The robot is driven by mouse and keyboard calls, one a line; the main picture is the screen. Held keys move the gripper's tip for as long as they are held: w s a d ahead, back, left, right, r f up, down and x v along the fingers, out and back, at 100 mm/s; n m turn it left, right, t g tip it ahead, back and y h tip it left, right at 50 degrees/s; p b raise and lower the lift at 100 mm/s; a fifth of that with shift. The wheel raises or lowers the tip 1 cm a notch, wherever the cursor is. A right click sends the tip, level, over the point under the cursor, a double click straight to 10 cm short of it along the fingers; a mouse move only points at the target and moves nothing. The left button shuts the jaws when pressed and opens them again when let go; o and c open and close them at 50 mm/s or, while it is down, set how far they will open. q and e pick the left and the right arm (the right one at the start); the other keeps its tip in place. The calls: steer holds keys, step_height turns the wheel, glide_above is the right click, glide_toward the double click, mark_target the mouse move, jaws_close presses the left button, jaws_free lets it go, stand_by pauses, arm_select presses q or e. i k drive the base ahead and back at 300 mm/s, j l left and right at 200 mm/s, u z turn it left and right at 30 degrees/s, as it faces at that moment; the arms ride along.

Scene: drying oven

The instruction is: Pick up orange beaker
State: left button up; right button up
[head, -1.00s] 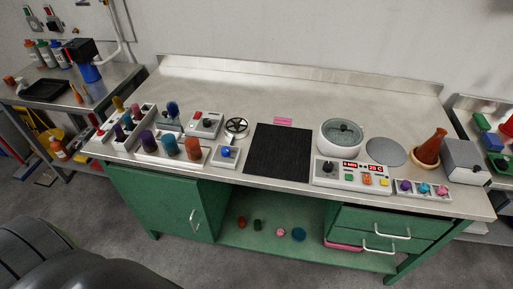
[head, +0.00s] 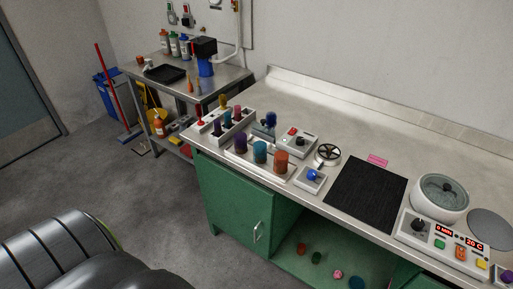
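The orange beaker (head: 281,162) stands upright at the right end of a pale holder (head: 262,171) near the front edge of the steel bench, in the head view. A teal beaker (head: 260,152) and a purple beaker (head: 240,143) stand to its left in the same row. Neither of my grippers shows in the view, so I cannot see whether they are open or shut. Only dark, rounded parts of my own body fill the lower left corner.
A valve box with a blue knob (head: 312,177) sits right of the orange beaker. A black mat (head: 366,194) lies further right. Behind stand a switch box (head: 297,142) and a rack of coloured vials (head: 226,122). Open floor (head: 130,195) lies left of the green cabinet (head: 245,205).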

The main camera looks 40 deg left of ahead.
mark_target(281, 157)
steer(key=u, duration=0.9)
